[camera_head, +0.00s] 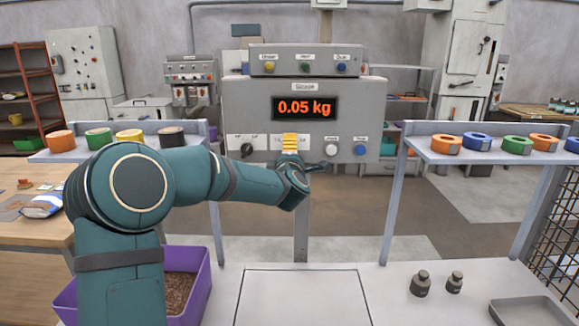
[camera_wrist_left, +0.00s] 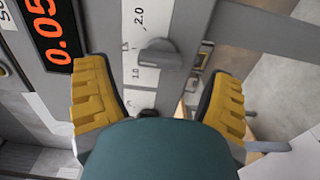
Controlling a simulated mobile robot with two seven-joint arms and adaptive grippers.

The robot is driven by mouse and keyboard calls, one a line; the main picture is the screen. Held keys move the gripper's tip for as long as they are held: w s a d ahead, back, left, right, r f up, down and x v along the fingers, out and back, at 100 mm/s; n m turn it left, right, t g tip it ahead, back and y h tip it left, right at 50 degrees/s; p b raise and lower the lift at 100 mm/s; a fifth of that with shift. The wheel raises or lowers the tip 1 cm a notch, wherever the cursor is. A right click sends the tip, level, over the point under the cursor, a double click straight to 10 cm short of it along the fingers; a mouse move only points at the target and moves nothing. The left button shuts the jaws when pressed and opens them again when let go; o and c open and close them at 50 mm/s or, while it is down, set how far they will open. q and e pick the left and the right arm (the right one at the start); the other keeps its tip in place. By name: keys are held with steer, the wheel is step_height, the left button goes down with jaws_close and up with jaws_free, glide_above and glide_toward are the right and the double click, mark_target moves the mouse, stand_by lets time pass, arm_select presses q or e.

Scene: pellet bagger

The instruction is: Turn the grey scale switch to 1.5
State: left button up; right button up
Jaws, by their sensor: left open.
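The grey scale switch (camera_wrist_left: 157,52) shows in the left wrist view as a grey knob on a white label plate (camera_wrist_left: 143,20) reading 2.0 and 1.0. Which mark it points at is not clear to me. My left gripper (camera_wrist_left: 162,78) is open, with one yellow finger on each side of the picture and the switch between and a little beyond the tips. I see no contact. In the head view my left gripper (camera_head: 290,143) is in front of the scale panel (camera_head: 350,92) and hides the switch. The display (camera_head: 305,108) reads 0.05 kg. My right gripper is not in view.
A dark knob (camera_head: 247,149) is left of my gripper on the panel; white (camera_head: 331,150) and blue (camera_head: 360,150) buttons are right of it. Shelves with coloured rings flank the panel. A purple bin (camera_head: 205,280) and two weights (camera_head: 421,282) are below.

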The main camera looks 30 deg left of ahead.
arm_select(q)
steer(key=v, duration=0.8)
steer(key=shift+s, duration=0.2)
